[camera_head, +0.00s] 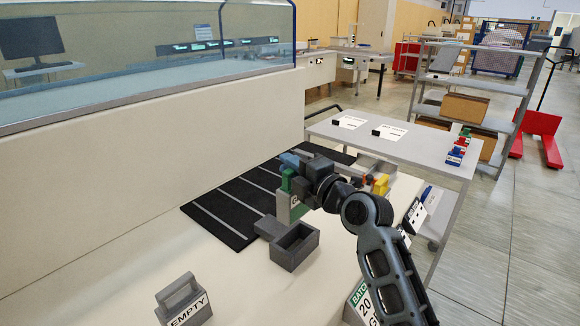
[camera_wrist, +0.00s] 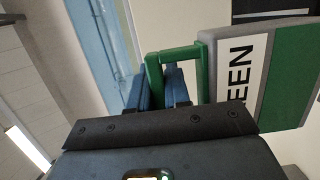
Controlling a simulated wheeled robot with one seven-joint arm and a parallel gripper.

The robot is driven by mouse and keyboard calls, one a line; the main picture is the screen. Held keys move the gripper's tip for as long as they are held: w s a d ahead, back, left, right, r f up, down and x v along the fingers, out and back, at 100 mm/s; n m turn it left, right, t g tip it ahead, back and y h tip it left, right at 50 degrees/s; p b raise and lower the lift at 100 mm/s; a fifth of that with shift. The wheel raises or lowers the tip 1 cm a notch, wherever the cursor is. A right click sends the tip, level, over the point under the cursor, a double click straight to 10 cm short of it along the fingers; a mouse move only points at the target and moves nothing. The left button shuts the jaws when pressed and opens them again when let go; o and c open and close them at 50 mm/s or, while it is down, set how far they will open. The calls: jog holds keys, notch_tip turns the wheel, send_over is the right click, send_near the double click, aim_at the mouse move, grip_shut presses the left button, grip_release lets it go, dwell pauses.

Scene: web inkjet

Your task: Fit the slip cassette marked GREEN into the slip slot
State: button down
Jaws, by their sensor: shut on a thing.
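The cassette marked GREEN (camera_head: 293,207) hangs from my gripper (camera_head: 289,172) in the head view. In the wrist view the same cassette (camera_wrist: 302,80) shows a green handle, a white label with "EEN" readable and a green panel. My gripper's blue fingers (camera_wrist: 162,88) are shut on the handle. An open-topped dark grey holder (camera_head: 294,262), which looks like the slip slot, stands on the pale counter just below the cassette in the picture. Its opening appears empty. The cassette appears above and apart from it; the exact height is hard to tell.
A grey cassette marked EMPTY (camera_head: 183,304) stands at the front left. A black striped mat (camera_head: 228,216) lies behind the holder. A side table (camera_head: 420,148) holds cards and small coloured cassettes.

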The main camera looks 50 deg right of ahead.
aim_at(291, 212)
jog(key=shift+s+a+f+b, duration=0.1)
jog(key=shift+b, duration=0.35)
notch_tip(291, 212, down, 6)
jog(key=b, duration=0.6)
jog(key=shift+r, duration=0.2)
jog(key=shift+b, duration=1.35)
dwell(1.1)
jog(key=shift+f+b, duration=3.25)
jog(key=shift+b, duration=0.45)
jog(key=c, duration=1)
grip_release()
jog(key=shift+f, duration=0.1)
